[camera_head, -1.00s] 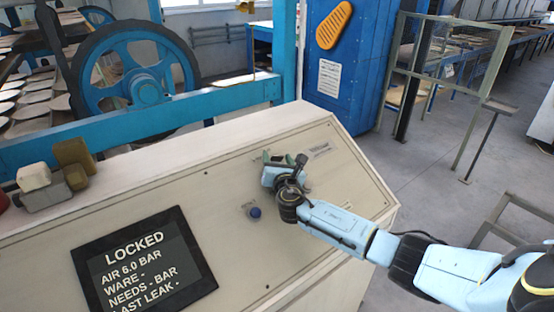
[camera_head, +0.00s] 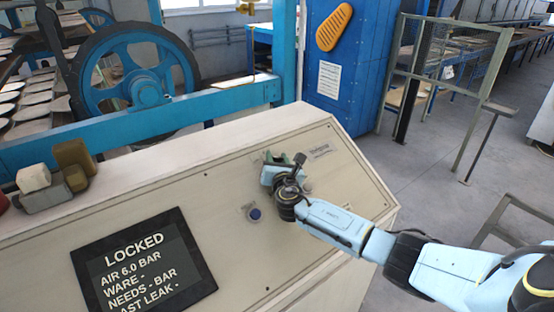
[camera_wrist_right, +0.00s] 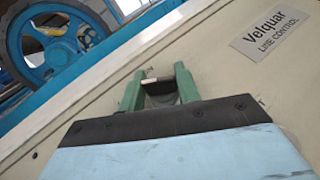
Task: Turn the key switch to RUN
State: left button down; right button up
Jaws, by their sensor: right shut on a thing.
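My right gripper (camera_head: 280,160) reaches the sloped face of the beige console (camera_head: 215,180) from the right. In the right wrist view its two green fingers (camera_wrist_right: 160,88) are shut on a small dark piece with a light top edge, the key switch (camera_wrist_right: 158,88). The fingers and wrist hide most of the switch and any RUN marking. The dark display (camera_head: 140,265) on the console reads LOCKED, AIR 6.0 BAR, with more lines below. My left gripper is in neither view.
A blue button (camera_head: 255,213) sits just below and left of my right gripper. Several small blocks (camera_head: 55,180) stand on the console's left top. A label plate reading Velquar LINE CONTROL (camera_wrist_right: 277,38) is beside the switch. A blue wheel (camera_head: 140,80) stands behind.

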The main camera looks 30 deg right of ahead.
jog(key=shift+m+h, duration=0.4)
jog(key=shift+m+g+h+p, duration=0.5)
jog(key=shift+m+g+p, duration=0.05)
jog(key=shift+m+g, duration=0.25)
jog(key=shift+a+m+g+h, duration=0.1)
jog(key=shift+m+g+h, duration=0.65)
jog(key=shift+m, duration=0.35)
jog(key=m+g+h, duration=0.2)
jog(key=m+g, duration=0.1)
jog(key=shift+p, duration=0.3)
jog(key=m+g+b, duration=0.1)
jog(key=m+g, duration=0.1)
jog(key=g, duration=0.1)
jog(key=shift+f+m+h, duration=0.1)
jog(key=shift+m+h, duration=0.15)
jog(key=shift+m, duration=0.15)
jog(key=shift+s+m+g+b, duration=0.1)
jog(key=shift+m+g+b, duration=0.8)
jog(key=shift+m+g, duration=0.65)
